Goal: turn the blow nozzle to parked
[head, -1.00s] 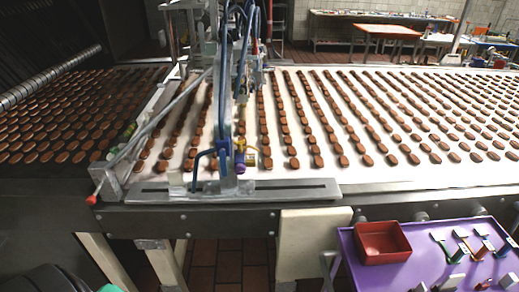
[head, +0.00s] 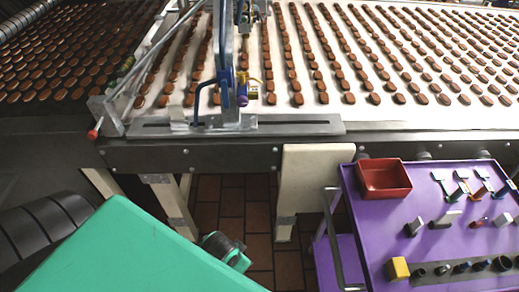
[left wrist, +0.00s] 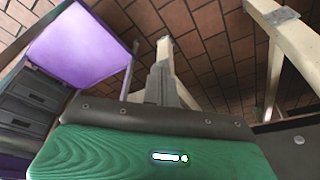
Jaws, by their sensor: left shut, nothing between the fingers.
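In the head view, a blue and purple fitting with yellow parts (head: 241,91), which looks like the blow nozzle, sits low on the upright metal post at the belt's near edge. A bent blue tube (head: 198,97) stands to its left. Which way the nozzle is turned is too small to tell. My left gripper (left wrist: 162,72) shows in the left wrist view as grey fingers, shut and empty, above the brick floor and apart from the nozzle. The nozzle is not visible in that view. My right gripper is not in view.
The white belt (head: 330,112) carries rows of brown biscuits. A slotted metal rail (head: 300,128) runs along its near edge. A red-tipped rod (head: 93,134) juts out at left. A purple cart (head: 362,215) with a red bin (head: 384,178) stands at right. Brick floor (head: 228,192) lies between the legs.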

